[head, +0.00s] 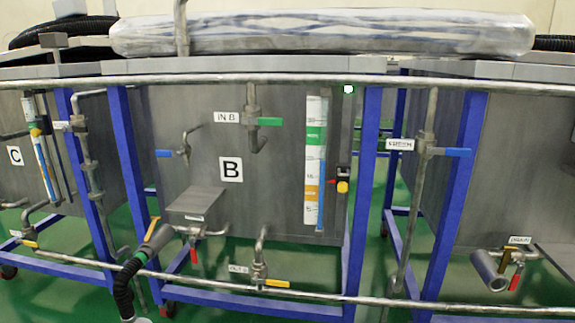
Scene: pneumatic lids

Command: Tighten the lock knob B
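The tank marked B (205,130) stands in the middle of the head view in a blue frame. Right of its level gauge is a small yellow knob-like part (342,187) with a black block above it and a red tip at its left. No label is readable on it, so I cannot tell if it is lock knob B or how tight it is. Neither of my grippers shows in this view.
A metal rail (420,82) runs across the tank's upper front, and a lower pipe (330,297) crosses below. Valves with green (270,121), blue (164,153) and yellow (277,283) handles stick out. A black hose (124,290) hangs at lower left.

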